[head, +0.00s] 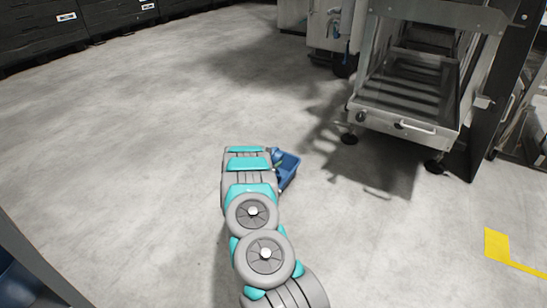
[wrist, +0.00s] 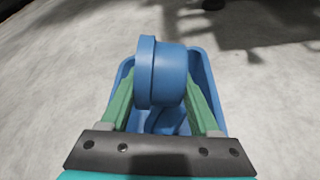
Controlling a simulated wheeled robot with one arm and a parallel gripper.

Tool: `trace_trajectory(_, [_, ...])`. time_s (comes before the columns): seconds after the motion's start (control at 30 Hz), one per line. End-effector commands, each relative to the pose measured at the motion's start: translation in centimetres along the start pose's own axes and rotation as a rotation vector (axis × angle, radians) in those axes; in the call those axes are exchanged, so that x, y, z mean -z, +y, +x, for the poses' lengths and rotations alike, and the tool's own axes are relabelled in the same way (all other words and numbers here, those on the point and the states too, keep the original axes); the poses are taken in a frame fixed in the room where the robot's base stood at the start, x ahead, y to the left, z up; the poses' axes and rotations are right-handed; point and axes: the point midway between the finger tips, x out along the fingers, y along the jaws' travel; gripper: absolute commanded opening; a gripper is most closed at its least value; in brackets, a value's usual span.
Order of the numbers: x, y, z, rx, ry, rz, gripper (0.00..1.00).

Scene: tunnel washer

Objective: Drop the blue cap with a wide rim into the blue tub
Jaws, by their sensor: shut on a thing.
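In the wrist view, my gripper (wrist: 160,98) is shut on the blue cap (wrist: 165,72), with one green finger on each side of it. The cap lies on its side, its wide rim to the left. The blue tub (wrist: 208,88) is behind and below the cap, and the cap covers much of its opening. In the head view, the tub (head: 290,171) stands on the floor, partly hidden by my arm. The gripper and cap are mostly hidden there; a small blue piece at the arm's end may be the cap.
A metal machine frame (head: 410,110) on dark feet stands right of the tub. Dark cabinets (head: 40,35) line the far left. A yellow floor marking (head: 497,245) is at the right. The grey floor left of my arm is clear.

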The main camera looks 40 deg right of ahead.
Motion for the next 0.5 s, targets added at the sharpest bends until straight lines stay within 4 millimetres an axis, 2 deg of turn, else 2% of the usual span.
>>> trace_trajectory(0.1, [0.78, -0.25, 0.35, -0.001, -0.002, 0.0, 0.0])
trace_trajectory(0.37, [0.86, -0.28, 0.4, -0.001, -0.002, 0.001, 0.0])
trace_trajectory(0.4, [0.85, -0.28, 0.4, -0.001, -0.002, 0.001, 0.63])
trace_trajectory(0.5, [0.85, -0.29, 0.4, -0.001, -0.002, 0.001, 0.75])
